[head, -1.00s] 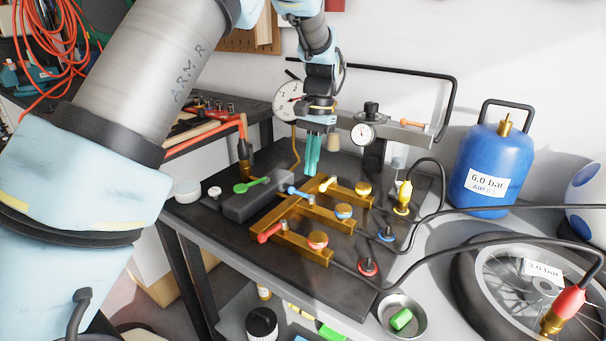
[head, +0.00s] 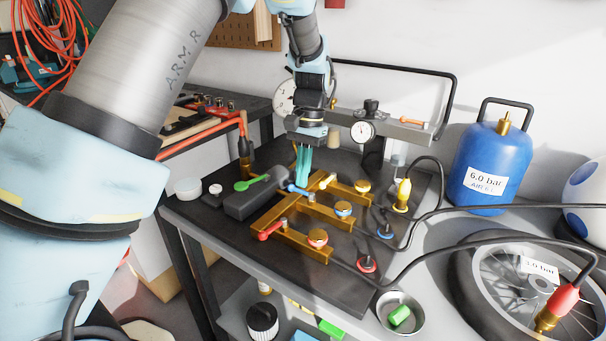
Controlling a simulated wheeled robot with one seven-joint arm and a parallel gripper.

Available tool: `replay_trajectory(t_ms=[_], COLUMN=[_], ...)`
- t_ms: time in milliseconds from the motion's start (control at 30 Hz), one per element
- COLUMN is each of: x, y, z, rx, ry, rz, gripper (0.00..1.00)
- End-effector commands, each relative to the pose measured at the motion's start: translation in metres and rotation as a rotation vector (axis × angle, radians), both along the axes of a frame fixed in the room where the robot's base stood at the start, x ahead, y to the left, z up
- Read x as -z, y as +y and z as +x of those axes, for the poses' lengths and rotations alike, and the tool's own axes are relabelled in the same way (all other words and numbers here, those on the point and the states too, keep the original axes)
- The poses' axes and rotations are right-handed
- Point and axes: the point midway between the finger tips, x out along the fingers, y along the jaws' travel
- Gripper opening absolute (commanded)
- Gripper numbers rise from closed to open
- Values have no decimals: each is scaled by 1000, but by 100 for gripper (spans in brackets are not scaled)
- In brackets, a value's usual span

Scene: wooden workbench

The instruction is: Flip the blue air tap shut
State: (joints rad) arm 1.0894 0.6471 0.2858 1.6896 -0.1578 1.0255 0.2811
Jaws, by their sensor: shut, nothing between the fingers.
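The blue air tap (head: 299,191) is a small blue lever on the middle branch of a brass manifold (head: 292,241). That branch ends in a round knob with a blue band (head: 343,209). My gripper (head: 302,183) points down with its teal fingers shut and empty. Its fingertips are right at the blue lever, partly in front of it; I cannot tell whether they touch. A red lever (head: 269,231) is on the near branch and a yellow lever (head: 327,182) on the far branch.
A blue air tank (head: 484,165), a wheel (head: 528,280) and a metal bowl (head: 400,312) stand further right. A dial gauge (head: 363,133) stands behind.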

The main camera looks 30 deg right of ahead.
Motion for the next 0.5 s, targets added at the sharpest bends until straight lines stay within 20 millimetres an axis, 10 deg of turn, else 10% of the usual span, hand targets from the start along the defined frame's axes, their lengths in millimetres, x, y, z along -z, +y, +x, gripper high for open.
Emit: replay_trajectory(t_ms=[500], x=[0], y=[3], z=[0], rx=[-84], ry=[0], rz=[0], gripper=[0])
